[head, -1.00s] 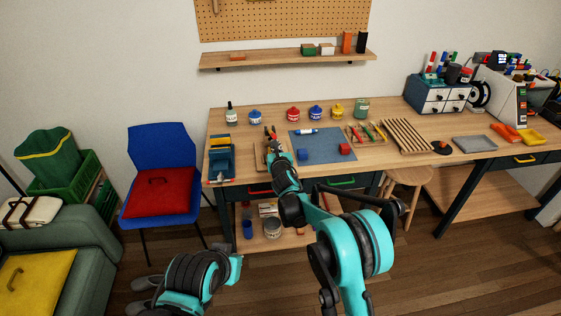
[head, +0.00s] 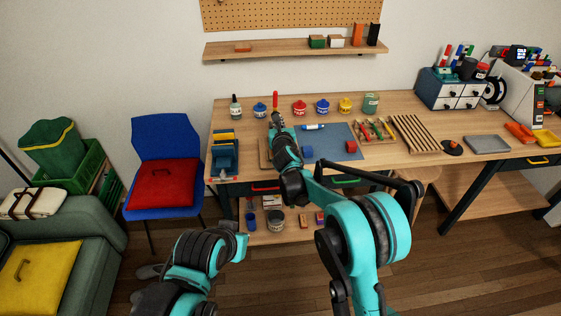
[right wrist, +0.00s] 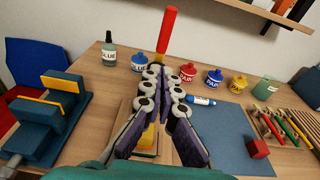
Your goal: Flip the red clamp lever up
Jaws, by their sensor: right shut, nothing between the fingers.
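The red clamp lever (head: 275,101) stands upright above the workbench, just beyond my right gripper (head: 277,118). In the right wrist view the red lever (right wrist: 168,32) points up with a slight tilt. My right gripper (right wrist: 165,77) is shut and empty, its fingertips close to the lever's lower end; I cannot tell whether they touch it. The wooden clamp board (head: 264,153) lies on the bench below, largely hidden by my gripper and forearm. A yellow part shows between the fingers in the wrist view. My left arm is at the lower left, with its gripper out of sight.
Several paint pots (head: 322,106) and a glue bottle (head: 235,107) stand behind the clamp. A shelf (head: 290,48) hangs above.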

